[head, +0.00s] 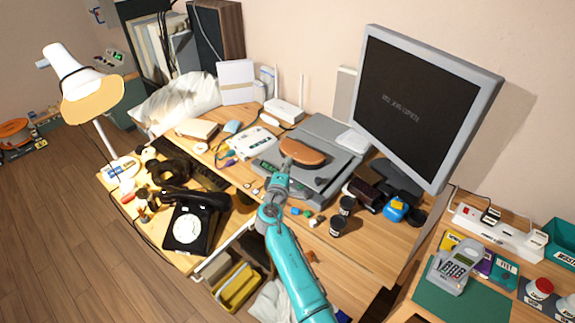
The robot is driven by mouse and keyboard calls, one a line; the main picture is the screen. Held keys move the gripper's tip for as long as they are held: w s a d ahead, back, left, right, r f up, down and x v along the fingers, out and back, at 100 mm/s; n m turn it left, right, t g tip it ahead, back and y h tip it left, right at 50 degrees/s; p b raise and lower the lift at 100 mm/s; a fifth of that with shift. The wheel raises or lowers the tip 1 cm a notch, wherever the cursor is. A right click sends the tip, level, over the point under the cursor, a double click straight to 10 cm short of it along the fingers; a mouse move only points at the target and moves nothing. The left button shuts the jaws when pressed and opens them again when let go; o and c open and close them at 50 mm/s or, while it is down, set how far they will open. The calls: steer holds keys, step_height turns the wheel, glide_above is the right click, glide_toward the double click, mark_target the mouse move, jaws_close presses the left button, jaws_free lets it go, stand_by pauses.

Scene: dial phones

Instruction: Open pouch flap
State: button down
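A brown, rounded, leather-like item (303,150), which looks like the pouch, lies on the grey flat machine in the middle of the desk. Its flap cannot be told apart from its body at this size. My teal arm reaches up from the bottom of the head view. My gripper (281,180) is just below and left of the brown item, over the machine's front left part. Its fingers are too small and too hidden by the wrist to show whether they are open. I cannot tell whether it touches the brown item.
The grey machine (333,184) fills the desk's middle, with a monitor (428,100) behind it at right. A black dial phone (190,225) stands at front left. Small black jars (338,226) and coloured bits lie close right of my arm. A white router (284,108) stands behind.

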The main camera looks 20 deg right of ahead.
mark_target(290, 151)
steer(key=shift+r, duration=0.15)
steer(key=shift+w+d+r+m+g+y, duration=0.15)
steer(key=shift+r+m+g+y, duration=0.35)
steer(key=shift+r+g, duration=0.55)
steer(key=r, duration=0.1)
steer(key=r+g+y, duration=0.1)
steer(key=m, duration=0.1)
steer(key=shift+w+d+r+g, duration=0.25)
steer(key=shift+d+r, duration=0.15)
steer(key=w+d+r+m+g+y, duration=0.2)
steer(key=w+d+r+g+y, duration=0.4)
steer(key=d+y, duration=0.2)
steer(key=shift+w+d+m+g, duration=0.15)
steer(key=shift+d+m+g, duration=0.25)
stand_by(0.6)
steer(key=c, duration=1.3)
jaws_free()
steer(key=shift+c, duration=0.2)
